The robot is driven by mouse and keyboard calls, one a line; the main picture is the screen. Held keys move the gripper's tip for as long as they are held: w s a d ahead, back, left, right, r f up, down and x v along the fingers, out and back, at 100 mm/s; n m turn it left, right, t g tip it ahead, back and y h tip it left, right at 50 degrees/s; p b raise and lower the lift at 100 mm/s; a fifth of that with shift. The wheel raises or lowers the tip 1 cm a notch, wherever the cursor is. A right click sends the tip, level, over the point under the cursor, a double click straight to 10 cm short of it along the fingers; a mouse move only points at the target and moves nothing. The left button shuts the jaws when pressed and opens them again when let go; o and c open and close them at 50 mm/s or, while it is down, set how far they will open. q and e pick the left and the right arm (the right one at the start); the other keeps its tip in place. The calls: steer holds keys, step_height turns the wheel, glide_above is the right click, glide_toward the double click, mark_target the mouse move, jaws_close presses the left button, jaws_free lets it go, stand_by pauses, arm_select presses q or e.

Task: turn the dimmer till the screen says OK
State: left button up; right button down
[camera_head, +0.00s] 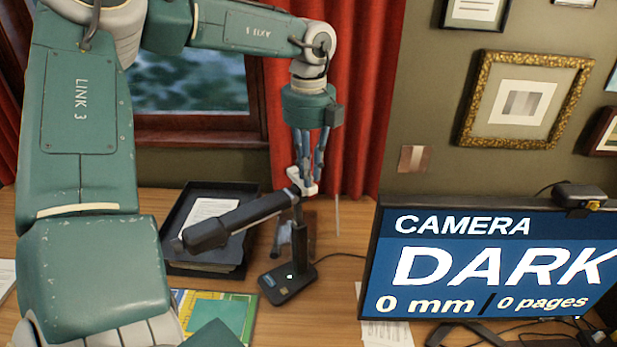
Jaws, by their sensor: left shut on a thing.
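The document camera (245,218) stands on the desk, with a dark base, an upright post and a long head tilted down toward the lower left. My left gripper (307,188) comes down from above to the raised rear end of this head. Its fingers are shut there on a small part, which I take as the dimmer; the fingers mostly hide it. The screen (490,262) at the right reads "CAMERA DARK", with "0 mm" and "0 pages" below. My right gripper is not in view.
A black tray with papers (190,255) lies left of the camera base (287,284). A green and yellow sheet (240,308) is in front. Loose papers (385,325) and cables lie near the screen. Red curtains (345,110) hang behind the gripper.

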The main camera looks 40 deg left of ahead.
arm_select(q)
steer(key=shift+m, duration=1.4)
steer(key=m, duration=0.2)
steer(key=shift+m, duration=0.3)
steer(key=o, duration=0.6)
steer(key=shift+r, duration=0.15)
steer(key=shift+r+p, duration=1.2)
steer(key=shift+r, duration=1.15)
